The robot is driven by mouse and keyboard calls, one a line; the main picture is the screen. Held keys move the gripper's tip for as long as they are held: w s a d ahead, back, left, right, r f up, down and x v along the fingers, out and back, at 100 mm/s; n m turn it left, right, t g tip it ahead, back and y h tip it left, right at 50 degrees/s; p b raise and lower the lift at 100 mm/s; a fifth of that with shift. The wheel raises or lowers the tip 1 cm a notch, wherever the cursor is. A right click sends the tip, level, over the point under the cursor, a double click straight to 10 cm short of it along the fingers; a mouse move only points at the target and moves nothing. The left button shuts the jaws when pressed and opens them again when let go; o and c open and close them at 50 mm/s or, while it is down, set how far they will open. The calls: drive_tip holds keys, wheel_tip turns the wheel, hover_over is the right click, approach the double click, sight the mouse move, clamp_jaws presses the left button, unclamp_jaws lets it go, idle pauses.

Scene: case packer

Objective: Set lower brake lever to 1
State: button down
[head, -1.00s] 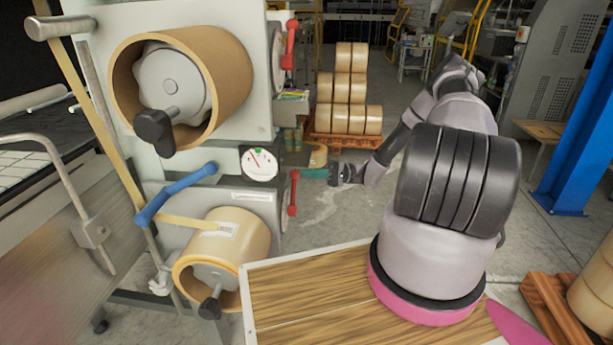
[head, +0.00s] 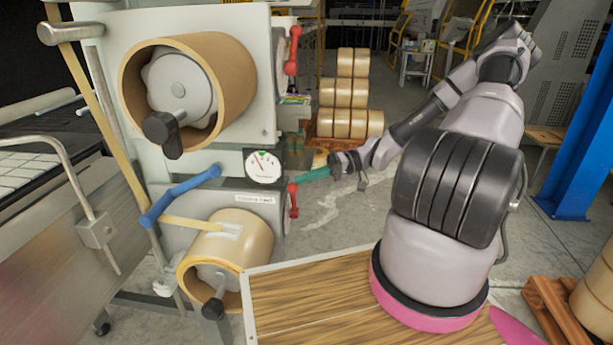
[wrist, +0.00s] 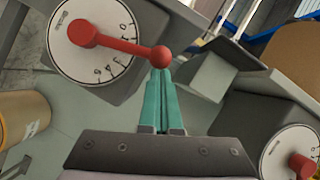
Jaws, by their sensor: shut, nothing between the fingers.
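The lower brake lever (head: 293,200) is red and sits on the right edge of the machine, below the gauge. In the wrist view it is the red lever (wrist: 120,44) on a white dial (wrist: 65,55), its round knob pointing right. The dial's numbers run clockwise from 0 at the upper right. The lever lies past the 0 and covers part of the scale, so its exact reading is unclear. My gripper (head: 302,180) has teal fingers, shut and empty. In the wrist view the fingertips (wrist: 160,72) are right at the knob's underside; contact cannot be told for certain.
A second red lever (head: 292,50) is higher on the machine; another dial (wrist: 290,155) shows at the lower right of the wrist view. A blue bar (head: 180,195) and two tape rolls are on the machine front. Stacked rolls (head: 345,93) stand behind on a pallet.

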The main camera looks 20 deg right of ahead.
sight(295, 188)
drive_tip(key=shift+s+a+f+n+h, duration=0.1)
drive_tip(key=shift+s+a+n+h, duration=0.15)
drive_tip(key=shift+s, duration=0.45)
drive_tip(key=shift+s+a+n+h, duration=0.15)
drive_tip(key=shift+s+a, duration=0.15)
drive_tip(key=shift+s, duration=0.35)
